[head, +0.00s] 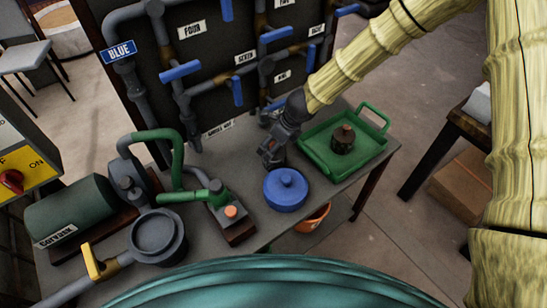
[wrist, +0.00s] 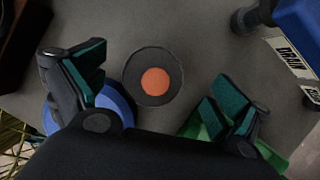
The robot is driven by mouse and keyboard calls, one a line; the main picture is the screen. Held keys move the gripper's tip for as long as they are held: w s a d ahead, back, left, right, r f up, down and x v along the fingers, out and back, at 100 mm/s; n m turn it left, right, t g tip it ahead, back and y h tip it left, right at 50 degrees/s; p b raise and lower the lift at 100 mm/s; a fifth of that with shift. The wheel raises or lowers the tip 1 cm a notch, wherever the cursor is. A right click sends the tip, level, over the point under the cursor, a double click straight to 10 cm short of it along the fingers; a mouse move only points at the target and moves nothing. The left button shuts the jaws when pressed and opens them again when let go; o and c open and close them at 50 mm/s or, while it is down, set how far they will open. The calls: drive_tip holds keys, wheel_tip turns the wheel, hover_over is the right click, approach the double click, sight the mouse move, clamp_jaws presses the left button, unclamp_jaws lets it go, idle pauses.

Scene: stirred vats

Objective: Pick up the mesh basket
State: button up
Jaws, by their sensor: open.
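My gripper (head: 270,152) is open and points down over the worktable, between the pipe board and the blue lidded pot. In the wrist view the two fingers of my gripper (wrist: 158,92) stand wide apart. A dark round thing with an orange centre (wrist: 153,76) shows between and slightly beyond them, touching neither in the picture. It may be the mesh basket, but I cannot make out mesh on it. In the head view my gripper mostly hides that spot. No other thing in view is clearly a mesh basket.
The blue lidded pot (head: 286,190) stands close by. A green tray (head: 316,163) holding a brown lidded pot (head: 343,138) lies to the right. Pipes with blue valve handles (head: 180,71) rise behind. A green pump pipe (head: 177,165) is left. An orange bowl (head: 312,219) shows below the table edge.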

drive_tip(key=x, duration=0.2)
drive_tip(key=shift+s+f, duration=0.15)
drive_tip(key=shift+f, duration=0.35)
drive_tip(key=shift+x, duration=1.05)
drive_tip(key=shift+r, duration=0.1)
drive_tip(key=shift+c, duration=0.5)
drive_tip(key=c, duration=1)
